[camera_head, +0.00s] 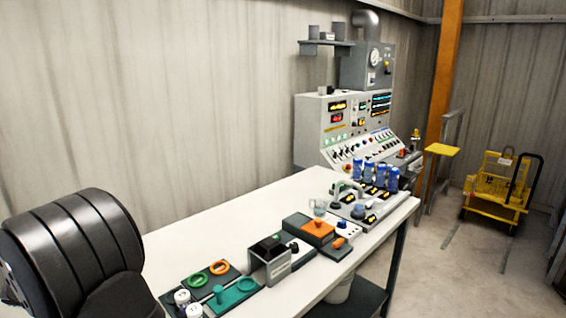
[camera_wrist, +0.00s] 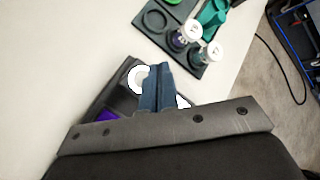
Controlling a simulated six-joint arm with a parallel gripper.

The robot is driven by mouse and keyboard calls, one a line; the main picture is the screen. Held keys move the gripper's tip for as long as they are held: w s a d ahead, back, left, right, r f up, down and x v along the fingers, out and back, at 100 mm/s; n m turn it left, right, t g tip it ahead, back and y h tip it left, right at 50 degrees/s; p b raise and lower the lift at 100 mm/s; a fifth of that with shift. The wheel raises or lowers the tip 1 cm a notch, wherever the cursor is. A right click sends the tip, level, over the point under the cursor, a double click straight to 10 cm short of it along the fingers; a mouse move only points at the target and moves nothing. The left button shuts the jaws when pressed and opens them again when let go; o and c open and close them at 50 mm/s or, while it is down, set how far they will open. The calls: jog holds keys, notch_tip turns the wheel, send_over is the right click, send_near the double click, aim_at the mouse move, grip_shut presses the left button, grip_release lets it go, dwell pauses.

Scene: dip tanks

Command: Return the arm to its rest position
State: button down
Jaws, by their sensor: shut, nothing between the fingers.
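My gripper (camera_wrist: 155,85) shows in the wrist view with its two blue-grey fingers together, shut and empty. It is over the near part of the white table (camera_wrist: 60,60). A dark tray (camera_wrist: 110,95) with a white ring (camera_wrist: 138,78) and a purple item (camera_wrist: 105,115) lies partly hidden behind the fingers and my wrist. In the head view a dark ribbed part of my arm (camera_head: 75,250) fills the lower left; the gripper itself is out of that view.
Two white-capped vials (camera_wrist: 190,32) stand by a teal holder (camera_wrist: 212,12); the holder also shows in the head view (camera_head: 234,292). A grey box (camera_head: 270,262), an orange-topped box (camera_head: 317,229) and blue bottles (camera_head: 376,172) stand farther along. The table's back-left area (camera_head: 230,215) is clear.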

jog(key=shift+d, duration=0.15)
jog(key=shift+a+f, duration=0.2)
jog(key=shift+f, duration=0.15)
jog(key=r+m+g+y, duration=0.1)
jog(key=m+g, duration=0.1)
jog(key=m, duration=0.1)
jog(key=d+m+g+y, duration=0.1)
jog(key=m+g, duration=0.1)
jog(key=m, duration=0.1)
jog(key=r+m+g+y, duration=0.1)
jog(key=m+g, duration=0.1)
jog(key=shift+w+d+r+m, duration=0.3)
jog(key=shift+w+m, duration=0.05)
jog(key=shift+m, duration=0.05)
notch_tip(320, 180, up, 10)
jog(key=m+g+y, duration=0.1)
jog(key=m+y, duration=0.1)
jog(key=f+n+t, duration=0.2)
jog(key=n, duration=0.1)
jog(key=f+n+t+h, duration=0.1)
jog(key=n, duration=0.2)
jog(key=w+d+f+n+t, duration=0.1)
jog(key=f+n+t, duration=0.1)
jog(key=n, duration=0.1)
jog(key=shift+f+t+h, duration=0.3)
jog(key=shift+f+h, duration=0.05)
jog(key=shift+h, duration=0.05)
